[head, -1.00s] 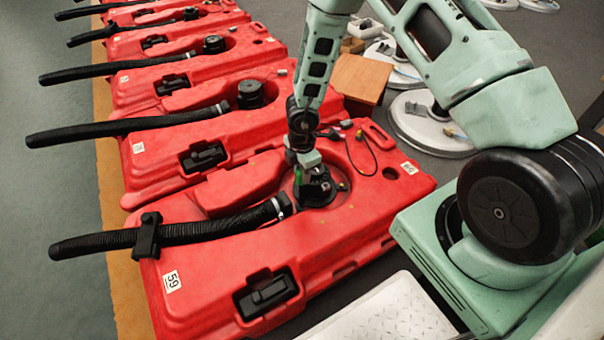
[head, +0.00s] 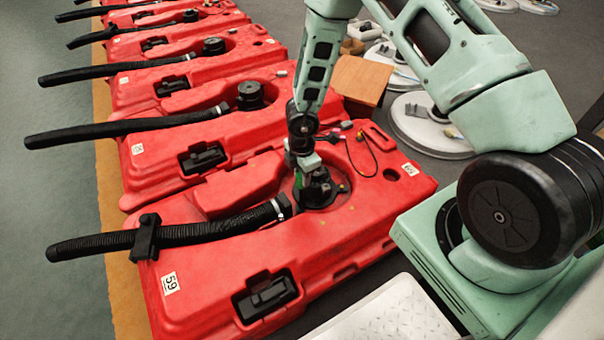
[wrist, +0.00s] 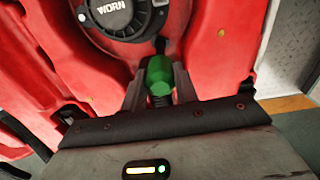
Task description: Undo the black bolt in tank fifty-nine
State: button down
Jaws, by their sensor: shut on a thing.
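Tank fifty-nine (head: 325,262) is the nearest red tank, with a white "59" label (head: 170,283). My gripper (wrist: 158,78) is shut on a green cylindrical piece (wrist: 158,70), with a dark ridged part below it between the fingers. In the head view, the gripper (head: 302,172) is low over the tank's recess, beside its black round fitting. The wrist view shows a round black cap marked "WORN" (wrist: 118,14) just beyond the green piece. I cannot make out a separate black bolt, nor whether the green piece touches the tank.
A ribbed black hose (head: 200,229) with a black clamp (head: 147,237) runs left from tank fifty-nine. Several similar red tanks stand in a row behind it. A thin black cable (head: 366,155) lies on its top at right. A wooden box (head: 360,80) stands beyond.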

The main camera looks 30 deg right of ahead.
jog(key=shift+f+b, duration=0.3)
jog(key=shift+f, duration=0.1)
dwell(0.5)
jog(key=shift+r+n+p, duration=0.25)
jog(key=shift+n+p, duration=0.5)
jog(key=shift+n, duration=0.15)
jog(key=n+p, duration=0.2)
jog(key=n, duration=0.1)
jog(key=shift+r, duration=0.1)
jog(key=n+p, duration=0.2)
jog(key=n, duration=0.2)
jog(key=shift+n+p, duration=0.3)
jog(key=shift+p, duration=0.05)
jog(key=shift+w+f+n, duration=0.1)
jog(key=shift+f+n, duration=0.2)
jog(key=shift+n, duration=0.2)
